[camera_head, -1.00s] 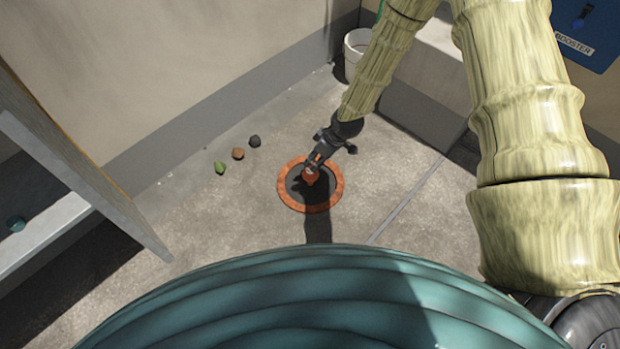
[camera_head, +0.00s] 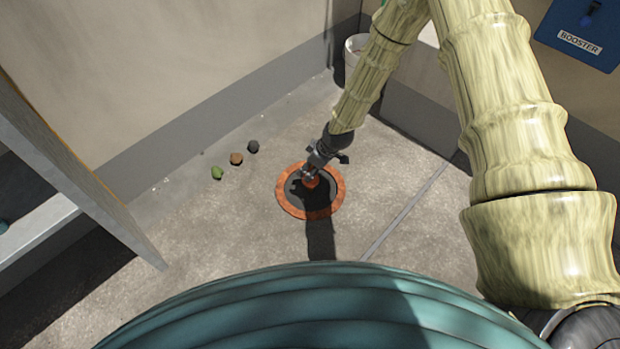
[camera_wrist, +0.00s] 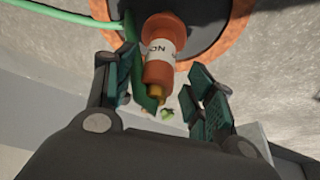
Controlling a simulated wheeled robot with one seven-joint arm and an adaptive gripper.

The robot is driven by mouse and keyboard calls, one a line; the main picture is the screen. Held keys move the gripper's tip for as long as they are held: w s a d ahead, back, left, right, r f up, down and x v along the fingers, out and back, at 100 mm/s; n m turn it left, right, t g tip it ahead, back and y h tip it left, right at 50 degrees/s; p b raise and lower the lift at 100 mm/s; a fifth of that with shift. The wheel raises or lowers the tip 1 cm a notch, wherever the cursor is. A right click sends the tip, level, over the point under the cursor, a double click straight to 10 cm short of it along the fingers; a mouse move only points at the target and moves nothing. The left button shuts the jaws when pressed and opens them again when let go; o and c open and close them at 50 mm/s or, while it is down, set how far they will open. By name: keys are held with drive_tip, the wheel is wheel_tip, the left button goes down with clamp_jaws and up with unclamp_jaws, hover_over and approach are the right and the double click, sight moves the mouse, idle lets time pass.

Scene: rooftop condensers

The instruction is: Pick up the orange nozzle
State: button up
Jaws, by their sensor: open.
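The orange nozzle (camera_wrist: 162,52) has a white label with partly readable letters and a yellowish tip. In the wrist view it lies between the open fingers of my gripper (camera_wrist: 160,95), with a gap on the right side. On the left it is close to a green part, and I cannot tell whether they touch. In the head view the nozzle (camera_head: 311,181) is a small orange spot inside the orange-rimmed dark disc, mostly hidden by my gripper (camera_head: 311,174) and its shadow.
The round disc with an orange rim (camera_head: 338,195) lies on the concrete floor. A green (camera_head: 217,173), a brown (camera_head: 236,159) and a dark lump (camera_head: 253,146) lie to its left. A white bucket (camera_head: 353,50) stands in the back corner.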

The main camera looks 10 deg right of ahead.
sight(310, 186)
drive_tip(key=b+x, duration=0.1)
drive_tip(key=x, duration=0.1)
drive_tip(key=b+x, duration=0.1)
drive_tip(key=x, duration=0.1)
drive_tip(key=shift+s+d+b, duration=0.1)
drive_tip(key=shift+d+b, duration=0.2)
drive_tip(key=shift+b, duration=0.05)
drive_tip(key=shift+a+f, duration=0.15)
drive_tip(key=shift+f, duration=0.25)
drive_tip(key=shift+r, duration=0.1)
clamp_jaws()
